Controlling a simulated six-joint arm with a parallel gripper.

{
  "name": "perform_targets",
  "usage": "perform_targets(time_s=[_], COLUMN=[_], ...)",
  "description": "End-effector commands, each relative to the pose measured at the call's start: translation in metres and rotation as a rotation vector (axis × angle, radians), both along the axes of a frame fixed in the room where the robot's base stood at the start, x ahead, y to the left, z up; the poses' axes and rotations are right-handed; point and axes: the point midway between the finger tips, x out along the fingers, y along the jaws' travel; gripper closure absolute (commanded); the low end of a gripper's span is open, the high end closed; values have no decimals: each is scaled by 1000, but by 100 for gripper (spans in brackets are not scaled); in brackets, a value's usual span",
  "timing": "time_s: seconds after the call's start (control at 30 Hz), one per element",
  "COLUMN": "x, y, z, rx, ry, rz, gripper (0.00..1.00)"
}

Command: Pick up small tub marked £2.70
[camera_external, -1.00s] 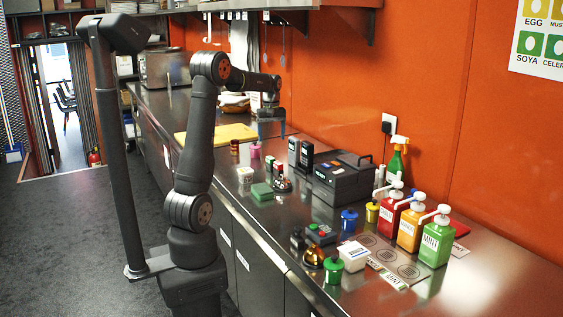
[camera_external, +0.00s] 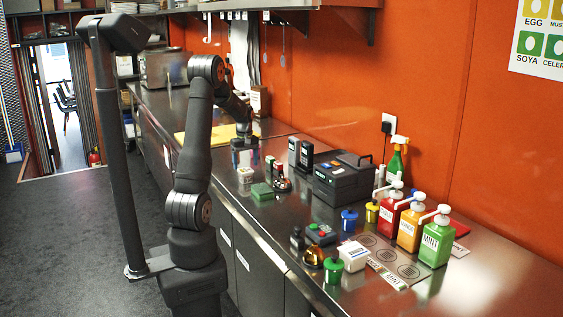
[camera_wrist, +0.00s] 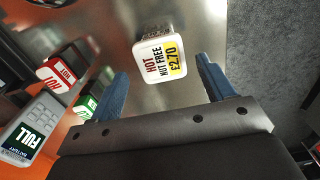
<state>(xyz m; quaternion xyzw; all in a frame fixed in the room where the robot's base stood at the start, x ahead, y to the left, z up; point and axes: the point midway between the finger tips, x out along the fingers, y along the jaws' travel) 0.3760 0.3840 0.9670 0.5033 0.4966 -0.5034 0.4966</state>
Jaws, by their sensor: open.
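The small tub (camera_wrist: 160,55) is white with a ridged rim. Its lid reads "HOT NUT FREE £2.70" in the wrist view, with the price on yellow. In the outside view a small white tub (camera_external: 245,174) stands on the steel counter, close to the counter's front edge. My gripper (camera_external: 244,149) is low over the counter, just behind that tub. In the wrist view its blue fingers (camera_wrist: 163,76) are spread apart, and the tub lies ahead between their tips. The gripper is open and empty.
A green block (camera_external: 262,191) and a small red-and-dark item (camera_external: 281,178) stand close to the tub. The counter's edge drops to the floor.

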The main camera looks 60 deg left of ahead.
Motion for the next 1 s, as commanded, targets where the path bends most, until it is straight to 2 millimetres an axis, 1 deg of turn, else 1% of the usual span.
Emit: perform_targets(time_s=[0.03,0.23,0.4,0.5,0.6,0.8,0.83,0.97,1.0], x=[0,-1,-2,-2,-2,-1,-1,-1,-1], y=[0,0,0,1,0,1,1,1,1], z=[-6,-19,-45,-57,-63,-63,-63,-63,-63], rx=[-1,-2,-2,-1,-1,0,0,0,0], ry=[1,2,2,1,1,0,0,0,0], rz=[0,0,0,0,0,0,0,0,0], gripper=[25,25,25,25,25,25,27,53,61])
